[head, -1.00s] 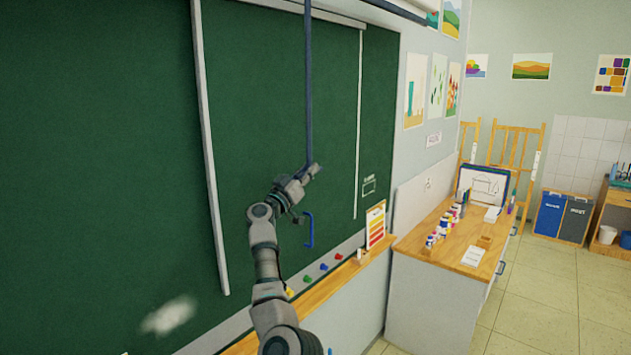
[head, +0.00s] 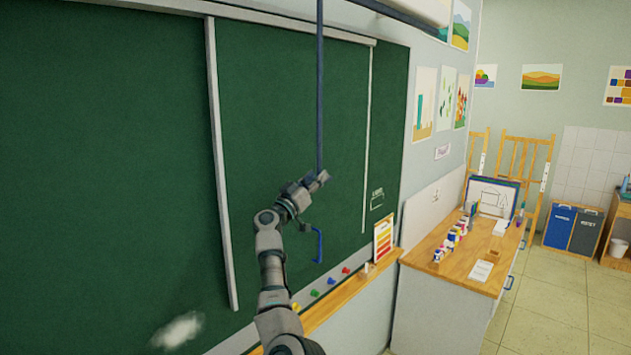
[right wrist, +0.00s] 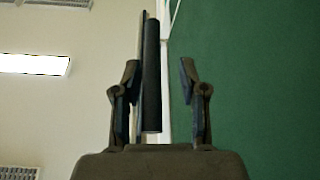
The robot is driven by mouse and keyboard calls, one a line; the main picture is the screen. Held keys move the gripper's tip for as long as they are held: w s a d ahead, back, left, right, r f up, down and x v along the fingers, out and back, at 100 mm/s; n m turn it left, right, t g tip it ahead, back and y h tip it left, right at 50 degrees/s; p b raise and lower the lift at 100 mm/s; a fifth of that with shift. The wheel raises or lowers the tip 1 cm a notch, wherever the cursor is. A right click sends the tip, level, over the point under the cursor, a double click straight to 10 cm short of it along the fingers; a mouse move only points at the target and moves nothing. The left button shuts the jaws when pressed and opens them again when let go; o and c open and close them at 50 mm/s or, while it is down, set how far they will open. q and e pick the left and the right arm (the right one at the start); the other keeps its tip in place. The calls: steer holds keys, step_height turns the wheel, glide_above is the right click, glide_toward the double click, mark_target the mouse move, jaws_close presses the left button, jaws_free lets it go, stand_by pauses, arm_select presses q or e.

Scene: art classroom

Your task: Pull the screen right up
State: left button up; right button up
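A long dark blue pull bar or strap (head: 320,90) hangs down in front of the green board from above the top of the head view. My right gripper (head: 322,180) is at its lower part. In the right wrist view the dark bar (right wrist: 151,75) stands between the two fingers of my right gripper (right wrist: 158,85), with gaps at both sides, so it is open around it. A blue loop handle (head: 319,245) shows just below the gripper. A white housing with a dark lower edge (head: 410,10) is at the top; no screen cloth can be made out. My left gripper is out of view.
A cabinet (head: 455,270) with paint pots stands to the right. The floor beyond it is clear.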

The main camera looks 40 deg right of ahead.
steer(key=shift+s, duration=0.2)
steer(key=v, duration=1.2)
steer(key=shift+w+d, duration=0.1)
steer(key=shift+d, duration=0.1)
steer(key=shift+f, duration=0.1)
